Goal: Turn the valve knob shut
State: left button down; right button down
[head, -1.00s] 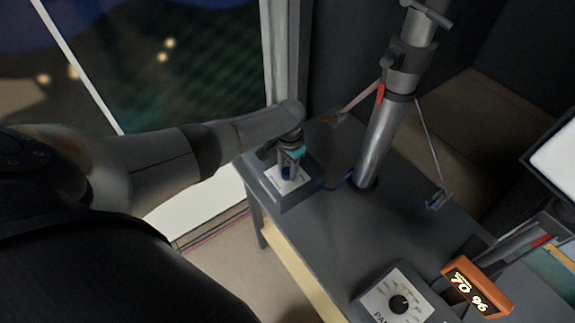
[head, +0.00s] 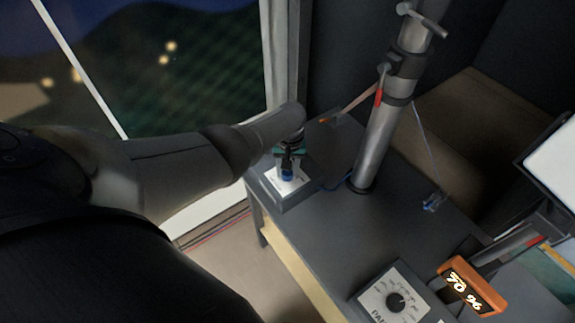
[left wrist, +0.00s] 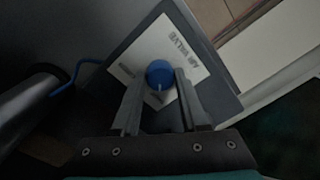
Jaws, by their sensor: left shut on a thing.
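The valve knob is a round blue knob (left wrist: 159,74) with a pale pointer line, on a white plate lettered "AIR VALVE" (left wrist: 190,48) in the left wrist view. In the head view the blue knob (head: 287,174) sits on a grey box (head: 273,196) at the table's far left corner. My left gripper (left wrist: 158,84) is shut on the knob, one finger at each side. In the head view my left gripper (head: 287,162) comes down over the box and hides part of the plate. My right gripper is not in view.
A metal mast (head: 382,135) stands on the grey table (head: 335,235) right of the valve box. A blue hose (head: 335,186) runs between them.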

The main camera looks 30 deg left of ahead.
pick_arm(q)
jog(key=shift+w+n, duration=0.1)
jog(key=shift+n, duration=0.2)
dwell(0.4)
jog(key=shift+c, duration=2.1)
grip_release()
notch_tip(320, 180, up, 8)
jog(key=p, duration=0.5)
jog(key=shift+d+r, duration=0.1)
jog(key=shift+r, duration=0.15)
notch_tip(320, 180, up, 7)
jog(key=shift+w+d+f, duration=0.1)
jog(key=shift+d+f, duration=0.05)
